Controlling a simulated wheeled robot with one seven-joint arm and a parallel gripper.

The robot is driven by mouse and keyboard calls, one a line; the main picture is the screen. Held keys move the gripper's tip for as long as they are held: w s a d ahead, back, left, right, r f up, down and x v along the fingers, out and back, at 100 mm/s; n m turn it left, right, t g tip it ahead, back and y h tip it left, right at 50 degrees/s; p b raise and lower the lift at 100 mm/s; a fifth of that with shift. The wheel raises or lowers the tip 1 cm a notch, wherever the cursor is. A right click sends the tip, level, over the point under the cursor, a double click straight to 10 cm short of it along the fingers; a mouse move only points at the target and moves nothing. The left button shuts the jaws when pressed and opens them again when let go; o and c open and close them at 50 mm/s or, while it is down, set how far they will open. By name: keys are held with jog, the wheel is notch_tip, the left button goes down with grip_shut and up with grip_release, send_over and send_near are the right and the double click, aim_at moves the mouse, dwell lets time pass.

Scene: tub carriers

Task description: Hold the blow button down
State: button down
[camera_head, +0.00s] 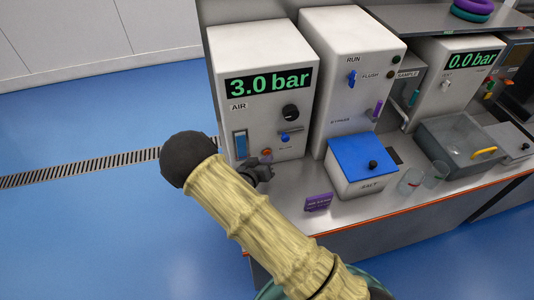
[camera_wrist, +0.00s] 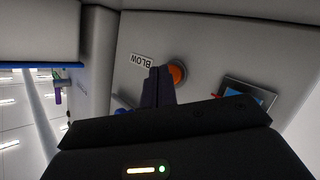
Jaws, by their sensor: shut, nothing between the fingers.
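The blow button is a round orange button (camera_wrist: 178,74) on the white front panel of the AIR box, beside a BLOW label (camera_wrist: 141,61) in the wrist view. In the head view the button (camera_head: 266,152) shows small and reddish, low on the panel. My gripper (camera_head: 265,164) is just in front of and below it there. In the wrist view my gripper's dark fingers (camera_wrist: 159,72) are together and empty, and their tips overlap the button's left edge. I cannot tell whether they touch it. The button's left part is hidden.
The AIR box (camera_head: 258,50) reads 3.0 bar. A blue rocker switch (camera_head: 240,145), a black dial (camera_head: 291,112) and a blue knob (camera_head: 285,139) are near the button. A blue-lidded box (camera_head: 362,155) and a purple sign (camera_head: 318,202) stand to the right on the counter.

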jog(key=shift+w+a, duration=0.15)
jog(key=shift+w, duration=0.3)
dwell(1.8)
jog(key=shift+s, duration=0.15)
dwell(0.5)
jog(key=shift+s+d, duration=0.25)
jog(key=shift+s, duration=0.5)
jog(key=shift+s+d+p, duration=0.15)
jog(key=shift+s+d, duration=0.1)
jog(key=shift+s, duration=0.55)
jog(key=shift+s+d+p, duration=0.1)
jog(key=shift+s+d, duration=0.1)
jog(key=shift+s, duration=0.6)
jog(key=shift+s+d+p, duration=0.15)
jog(key=shift+s+d, duration=0.1)
jog(key=shift+s, duration=0.55)
